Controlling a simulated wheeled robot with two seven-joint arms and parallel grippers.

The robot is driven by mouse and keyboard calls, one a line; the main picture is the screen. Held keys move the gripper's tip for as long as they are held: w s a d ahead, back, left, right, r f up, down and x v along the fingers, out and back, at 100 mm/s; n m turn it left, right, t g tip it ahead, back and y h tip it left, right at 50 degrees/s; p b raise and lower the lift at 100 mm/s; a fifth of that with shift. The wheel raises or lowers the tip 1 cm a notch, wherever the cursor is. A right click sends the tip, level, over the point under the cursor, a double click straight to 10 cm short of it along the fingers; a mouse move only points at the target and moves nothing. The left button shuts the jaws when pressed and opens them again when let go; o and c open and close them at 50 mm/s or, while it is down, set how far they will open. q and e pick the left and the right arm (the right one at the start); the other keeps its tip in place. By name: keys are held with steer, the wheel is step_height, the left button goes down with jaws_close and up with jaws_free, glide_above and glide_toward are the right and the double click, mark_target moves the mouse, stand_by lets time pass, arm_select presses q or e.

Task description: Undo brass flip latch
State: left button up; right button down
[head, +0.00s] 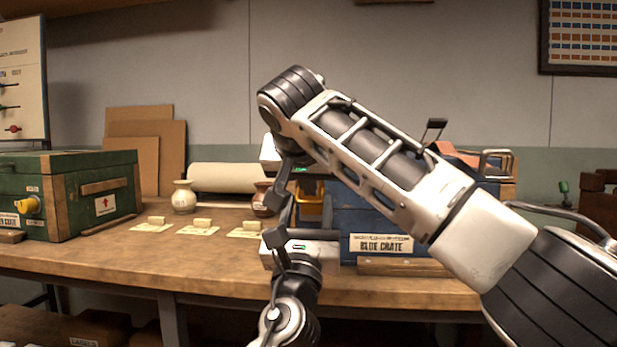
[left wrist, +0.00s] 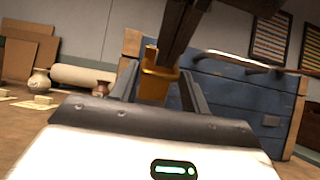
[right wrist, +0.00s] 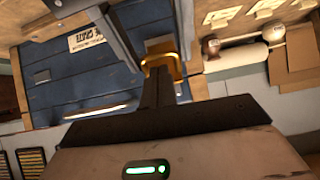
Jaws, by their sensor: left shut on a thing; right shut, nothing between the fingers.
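The blue crate (head: 375,225) stands on the workbench, marked with a "BLUE CRATE" label. Its brass latch (head: 312,203) is on the crate's left side, partly hidden by my arms. In the left wrist view, the latch (left wrist: 153,84) sits between the fingers of my left gripper (left wrist: 158,78), which is shut on it. My right gripper (right wrist: 160,82) comes from above, shut and empty, with its fingertips at the latch (right wrist: 163,60). The frames do not clearly show whether those tips touch it. My right arm hides part of the crate in the head view.
A green crate (head: 90,205) with a yellow fitting stands at the left. Cardboard sheets (head: 150,145) lean on the wall. The front bench strip (head: 130,262) is clear.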

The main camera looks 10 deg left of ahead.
arm_select(q)
steer(key=shift+a+r, duration=0.1)
steer(key=shift+a, duration=0.2)
